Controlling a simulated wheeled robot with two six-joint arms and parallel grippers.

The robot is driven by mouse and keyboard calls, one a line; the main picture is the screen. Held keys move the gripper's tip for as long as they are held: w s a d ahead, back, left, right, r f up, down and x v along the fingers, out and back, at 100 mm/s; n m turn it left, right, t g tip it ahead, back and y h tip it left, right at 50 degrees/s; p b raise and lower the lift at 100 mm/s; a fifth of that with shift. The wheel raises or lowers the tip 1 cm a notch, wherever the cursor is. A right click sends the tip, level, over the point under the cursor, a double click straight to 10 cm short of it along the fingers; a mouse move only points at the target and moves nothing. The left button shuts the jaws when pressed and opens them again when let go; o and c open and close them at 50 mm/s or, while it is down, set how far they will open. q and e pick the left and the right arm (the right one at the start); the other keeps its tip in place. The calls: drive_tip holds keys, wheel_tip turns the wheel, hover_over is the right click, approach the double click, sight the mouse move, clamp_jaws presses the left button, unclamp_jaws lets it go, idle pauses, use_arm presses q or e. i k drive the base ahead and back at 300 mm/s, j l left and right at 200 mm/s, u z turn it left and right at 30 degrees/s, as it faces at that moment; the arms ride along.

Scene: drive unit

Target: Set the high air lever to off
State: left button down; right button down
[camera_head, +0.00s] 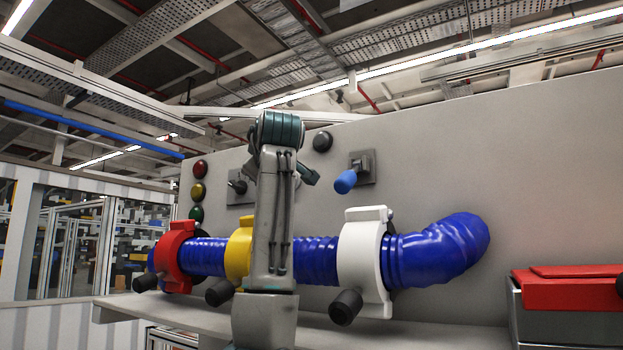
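A lever with a blue handle (345,181) sits on a grey square plate (366,167) on the upper part of the panel, its handle pointing down and to the left. A second lever plate (239,188) with a dark handle is to its left, partly hidden by my arm. I cannot read any label saying which is the high air lever. One of my arms stands upright in the middle of the view; I cannot tell which. Neither gripper can be made out; a small dark part beside the arm is unclear.
A blue corrugated hose (435,252) runs across the panel through red (174,255), yellow (238,250) and white (362,262) clamps with dark handles. Red, yellow and green lights (198,190) are at left. A black knob (322,141) is above. A red-lidded box (570,288) stands right.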

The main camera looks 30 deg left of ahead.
sight(343, 185)
drive_tip(key=k+j, duration=0.15)
drive_tip(key=j, duration=0.25)
drive_tip(key=k+j+z, duration=0.1)
drive_tip(key=j, duration=0.25)
drive_tip(key=k+j, duration=0.2)
drive_tip(key=j, duration=0.2)
